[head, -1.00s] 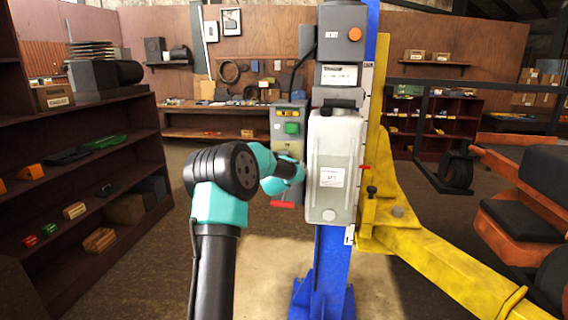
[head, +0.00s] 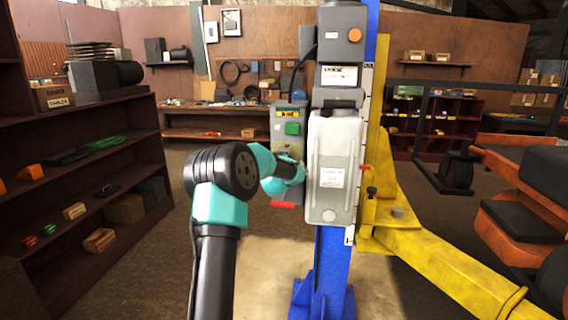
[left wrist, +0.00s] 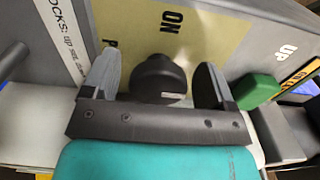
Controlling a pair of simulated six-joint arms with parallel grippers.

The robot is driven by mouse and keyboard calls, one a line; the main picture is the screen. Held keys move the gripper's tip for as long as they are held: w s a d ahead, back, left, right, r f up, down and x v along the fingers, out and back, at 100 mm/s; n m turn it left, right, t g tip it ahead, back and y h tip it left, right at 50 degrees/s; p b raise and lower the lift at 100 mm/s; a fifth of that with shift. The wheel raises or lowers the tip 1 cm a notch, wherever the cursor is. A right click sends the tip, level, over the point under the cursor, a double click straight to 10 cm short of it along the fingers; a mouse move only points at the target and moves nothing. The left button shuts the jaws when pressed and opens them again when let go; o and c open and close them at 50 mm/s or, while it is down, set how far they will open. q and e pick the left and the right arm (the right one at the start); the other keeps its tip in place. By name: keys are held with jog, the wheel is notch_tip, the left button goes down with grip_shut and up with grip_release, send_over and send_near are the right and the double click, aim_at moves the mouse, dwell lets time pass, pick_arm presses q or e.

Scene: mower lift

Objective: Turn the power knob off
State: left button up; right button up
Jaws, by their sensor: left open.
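The power knob (left wrist: 160,78) is a black round knob on a pale yellow plate marked "ON" in the left wrist view. My left gripper (left wrist: 157,80) is open, with one dark finger on each side of the knob. A gap shows between each finger and the knob, so it is not gripped. In the head view the grey control box (head: 301,110) stands left of the blue post, and my left arm reaches to its front. The knob and fingertips are hidden there. My right gripper is in neither view.
A green button (left wrist: 256,90) beside an "UP" label is close to the right finger. A white tank (head: 334,150) hangs on the blue post (head: 331,260), right of my arm. A yellow lift arm (head: 440,265) extends right. Shelves (head: 90,190) stand at left.

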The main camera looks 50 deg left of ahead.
pick_arm(q)
jog(key=v, duration=1.7)
jog(key=shift+s, duration=0.25)
jog(key=w+d+f+n+g+h, duration=0.25)
jog(key=d+f+h, duration=0.25)
jog(key=d+f, duration=0.8)
jog(key=w+d+f+n+g+h, duration=0.1)
jog(key=d+f+n+g+h, duration=0.15)
jog(key=d+f+h, duration=0.95)
jog(key=s+d+f+n+g+y, duration=0.1)
jog(key=s+d+f+n+g, duration=0.2)
jog(key=s+d+f, duration=0.5)
jog(key=s+d+f+n+g, duration=0.4)
jog(key=s+d+f, duration=0.5)
jog(key=f, duration=0.6)
jog(key=shift+s+g+y, duration=0.4)
jog(key=shift+s+g, duration=0.2)
jog(key=shift+s, duration=0.6)
